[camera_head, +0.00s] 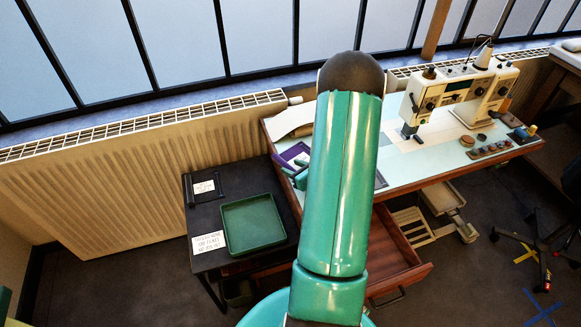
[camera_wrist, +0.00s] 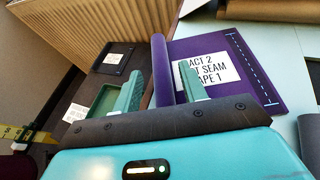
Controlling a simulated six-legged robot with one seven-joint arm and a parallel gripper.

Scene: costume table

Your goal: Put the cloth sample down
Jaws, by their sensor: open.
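The cloth sample (camera_wrist: 212,45) is a purple piece with a white label reading partly "ACT 2", "SEAM", "TAPE 1" and a pale dashed line near its right edge in the wrist view. In the head view the purple sample (camera_head: 295,152) is at the left end of the pale sewing table, partly hidden by my arm. My gripper (camera_wrist: 161,68) is open, its two green fingers apart. A narrow upright purple strip shows between the fingers; I cannot tell whether either finger touches it. The right finger overlaps the label in the view.
A green tray (camera_head: 252,222) sits on a low black side table (camera_head: 215,262) with white cards, left of the sewing table (camera_head: 403,165). A sewing machine (camera_head: 458,92) stands farther right. An open wooden drawer (camera_head: 400,268) juts out below. A radiator (camera_head: 110,190) lines the wall.

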